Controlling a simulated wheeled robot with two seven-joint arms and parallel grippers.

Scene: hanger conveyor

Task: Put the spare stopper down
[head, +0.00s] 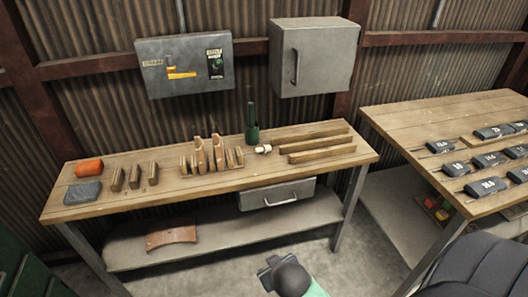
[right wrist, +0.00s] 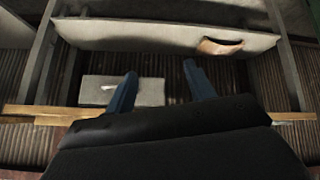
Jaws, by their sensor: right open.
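My right gripper (right wrist: 158,70) is open in the right wrist view, with its two blue fingers apart and nothing between them. It is in front of the workbench, facing the drawer and lower shelf. No stopper shows in it. A small cream piece (head: 263,149) lies on the wooden workbench (head: 230,181) beside a green bottle (head: 251,125); I cannot tell whether it is the spare stopper. Several upright wooden pieces (head: 201,155) stand near the bench's middle. My left gripper is not in view.
A drawer (head: 277,195) hangs below. A curved brown piece (head: 171,238) is on the lower shelf. A second table (head: 415,115) holds labelled dark items.

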